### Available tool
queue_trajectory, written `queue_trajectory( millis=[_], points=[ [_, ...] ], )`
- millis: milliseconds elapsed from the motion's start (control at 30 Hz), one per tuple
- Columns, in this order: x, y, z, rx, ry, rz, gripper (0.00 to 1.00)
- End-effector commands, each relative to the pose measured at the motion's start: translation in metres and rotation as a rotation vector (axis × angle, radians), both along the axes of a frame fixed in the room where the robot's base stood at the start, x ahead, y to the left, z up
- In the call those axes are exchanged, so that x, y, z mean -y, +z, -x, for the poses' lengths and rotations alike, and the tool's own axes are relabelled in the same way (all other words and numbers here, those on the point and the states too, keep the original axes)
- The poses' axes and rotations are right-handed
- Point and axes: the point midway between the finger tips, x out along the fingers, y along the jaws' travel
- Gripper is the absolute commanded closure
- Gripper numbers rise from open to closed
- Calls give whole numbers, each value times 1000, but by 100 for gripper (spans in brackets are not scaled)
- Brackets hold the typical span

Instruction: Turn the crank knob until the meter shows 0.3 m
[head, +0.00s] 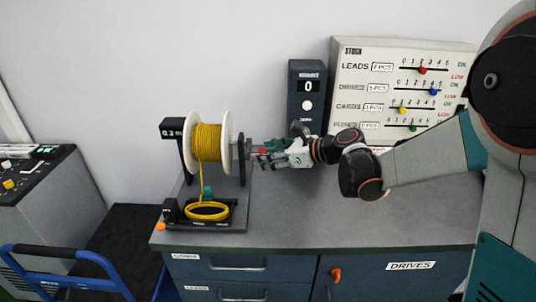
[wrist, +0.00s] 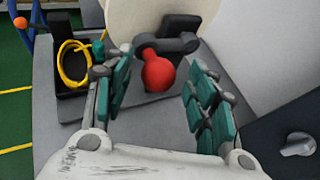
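The yellow cable reel (head: 207,142) stands on a dark stand on the cabinet top in the head view. The small black meter (head: 172,130) at its upper left seems to read 0.3 m. The red crank knob (wrist: 158,73) sits on a dark crank arm (wrist: 172,45) at the reel's right side. My gripper (wrist: 160,95) is open, with one green-padded finger on each side of the knob and a visible gap to each. In the head view my gripper (head: 268,158) reaches the crank from the right, partly hiding it.
A coil of yellow cable (head: 207,211) lies at the stand's front. The front right of the cabinet top (head: 350,225) is clear.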

Motion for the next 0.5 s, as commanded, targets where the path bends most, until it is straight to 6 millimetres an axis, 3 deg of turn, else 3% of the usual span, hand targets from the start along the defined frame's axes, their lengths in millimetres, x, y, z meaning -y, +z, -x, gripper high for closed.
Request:
queue_trajectory(
  millis=[267, 500],
  points=[
    [2, 1, 2, 0, 1, 0, 48],
    [31, 14, 18, -1, -4, 0, 48]
  ],
)
